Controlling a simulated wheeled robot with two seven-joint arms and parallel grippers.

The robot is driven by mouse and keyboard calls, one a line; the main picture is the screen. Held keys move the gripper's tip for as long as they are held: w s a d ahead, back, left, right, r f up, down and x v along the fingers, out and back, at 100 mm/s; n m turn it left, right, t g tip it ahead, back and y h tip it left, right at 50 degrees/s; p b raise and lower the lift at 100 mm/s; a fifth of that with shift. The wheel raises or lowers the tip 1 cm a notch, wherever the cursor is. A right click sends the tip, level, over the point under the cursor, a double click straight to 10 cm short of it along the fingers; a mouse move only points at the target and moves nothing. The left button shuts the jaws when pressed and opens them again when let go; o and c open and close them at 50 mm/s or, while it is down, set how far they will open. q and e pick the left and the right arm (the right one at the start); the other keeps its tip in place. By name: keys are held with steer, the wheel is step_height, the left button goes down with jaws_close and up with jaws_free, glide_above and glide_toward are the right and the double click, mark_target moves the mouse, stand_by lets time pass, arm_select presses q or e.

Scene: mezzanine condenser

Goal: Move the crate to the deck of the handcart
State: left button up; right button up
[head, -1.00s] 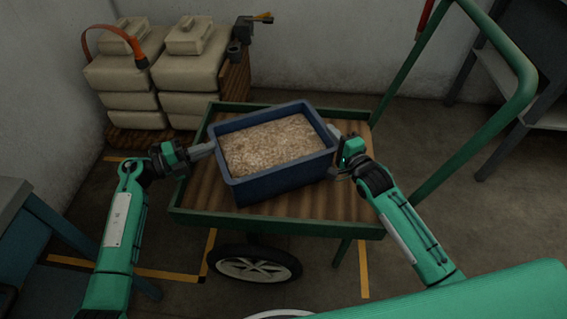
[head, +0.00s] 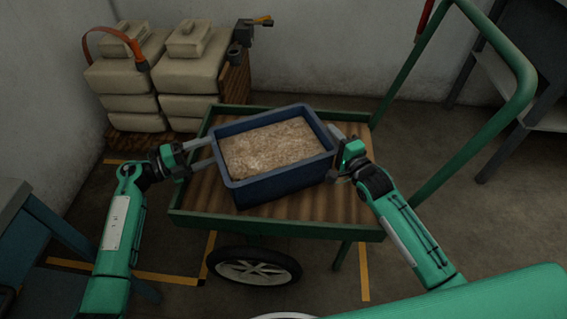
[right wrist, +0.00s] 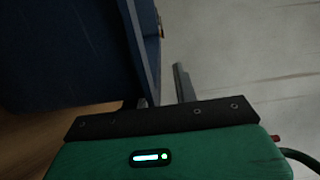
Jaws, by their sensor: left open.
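The blue crate (head: 285,183), filled with pale tan granular material, sits slightly turned on the wooden deck of the green-framed handcart (head: 345,207). My left gripper (head: 209,153) is open at the crate's left end, its two fingers spread near the wall; whether they touch it I cannot tell. My right gripper (head: 334,151) is at the crate's right end. In the right wrist view, one finger of the right gripper (right wrist: 165,90) stands apart from the dark blue crate wall (right wrist: 75,50), with a gap between; the other is mostly hidden by the crate.
Stacked beige containers (head: 185,75) with an orange strap stand behind the cart at left. The cart's green push handle (head: 522,75) rises at right. A grey shelf (head: 545,110) is at far right, a table (head: 15,195) at the left edge. Floor right of the cart is clear.

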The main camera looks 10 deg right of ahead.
arm_select(q)
steer(key=a, duration=0.6)
steer(key=shift+s+a, duration=0.3)
steer(key=shift+a, duration=0.1)
arm_select(e)
steer(key=o, duration=0.8)
arm_select(q)
steer(key=shift+w+a, duration=0.1)
arm_select(e)
steer(key=v, duration=1.2)
arm_select(q)
steer(key=shift+r, duration=0.1)
